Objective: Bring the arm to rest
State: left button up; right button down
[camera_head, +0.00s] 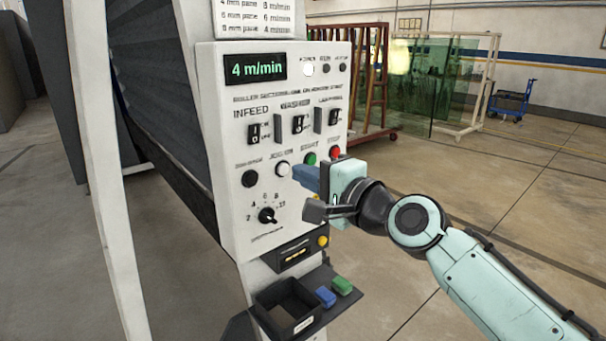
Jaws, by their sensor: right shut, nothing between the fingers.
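My right arm (490,285) comes in from the lower right, and its pale teal links show no load. My right gripper (305,178) is shut and empty in front of the lower right part of the control panel (228,205). Its fingers point left, close to the row of round buttons below the switches. I cannot tell whether the fingertips touch the panel. The gripper hides part of the panel's lower right edge. My left gripper is not in view.
The panel has a green "4 m/min" display (255,67), rocker switches, a green button (310,158), a red button (335,152) and a dial (267,215). Floor is open at right.

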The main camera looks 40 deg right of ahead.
dwell(0.3)
